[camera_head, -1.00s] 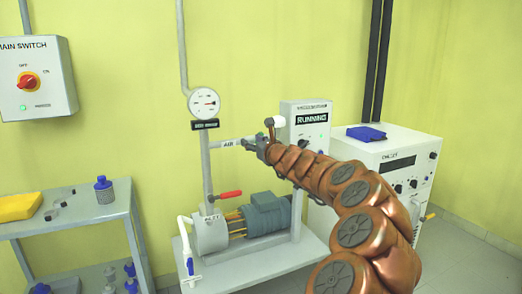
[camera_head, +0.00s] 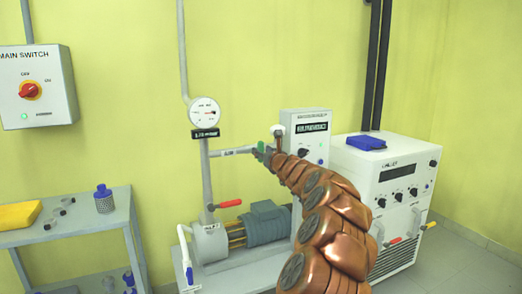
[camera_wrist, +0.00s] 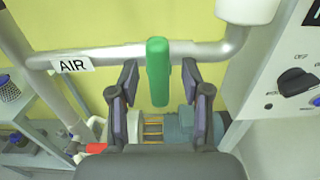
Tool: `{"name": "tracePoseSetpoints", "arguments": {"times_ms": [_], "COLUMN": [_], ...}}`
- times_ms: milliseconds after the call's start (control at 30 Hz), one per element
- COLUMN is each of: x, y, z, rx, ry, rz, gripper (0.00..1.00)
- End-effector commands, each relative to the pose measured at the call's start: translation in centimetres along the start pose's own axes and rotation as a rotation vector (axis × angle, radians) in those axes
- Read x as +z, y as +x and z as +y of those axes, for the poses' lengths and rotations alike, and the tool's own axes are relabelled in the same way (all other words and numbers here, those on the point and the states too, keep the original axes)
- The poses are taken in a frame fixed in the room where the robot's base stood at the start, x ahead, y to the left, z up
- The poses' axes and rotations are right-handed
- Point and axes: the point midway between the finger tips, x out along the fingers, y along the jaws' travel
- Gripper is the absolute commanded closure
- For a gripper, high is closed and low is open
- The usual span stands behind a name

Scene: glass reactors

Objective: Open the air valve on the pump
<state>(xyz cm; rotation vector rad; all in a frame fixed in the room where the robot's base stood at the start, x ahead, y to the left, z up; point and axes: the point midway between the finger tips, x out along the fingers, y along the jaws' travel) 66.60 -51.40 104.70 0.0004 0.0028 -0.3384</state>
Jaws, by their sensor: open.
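The air valve has a green handle (camera_wrist: 158,72) on a grey horizontal pipe labelled AIR (camera_wrist: 75,64). In the wrist view the handle hangs down across the pipe. My gripper (camera_wrist: 161,78) is open, with one finger on each side of the handle and a visible gap on both sides. In the head view my gripper (camera_head: 263,152) is at the right end of the AIR pipe (camera_head: 230,151) and largely hides the handle. The pump (camera_head: 265,222), with a blue-grey motor, stands below on a bench.
A red lever (camera_head: 229,204) is on the vertical pipe below the gauge (camera_head: 205,112). A control box (camera_head: 306,135) stands right of the valve, close to my arm. A white cabinet (camera_head: 390,180) is further right. A shelf (camera_head: 75,229) stands left.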

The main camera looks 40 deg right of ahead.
Motion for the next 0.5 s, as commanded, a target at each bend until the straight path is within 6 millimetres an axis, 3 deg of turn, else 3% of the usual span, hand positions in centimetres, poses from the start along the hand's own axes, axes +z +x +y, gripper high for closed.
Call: {"name": "tracePoseSetpoints", "arguments": {"times_ms": [500], "x": [0.1], "y": [1.9], "z": [0.1], "rx": [0.003], "ry": [0.0], "rz": [-0.002], "gripper": [0.52]}}
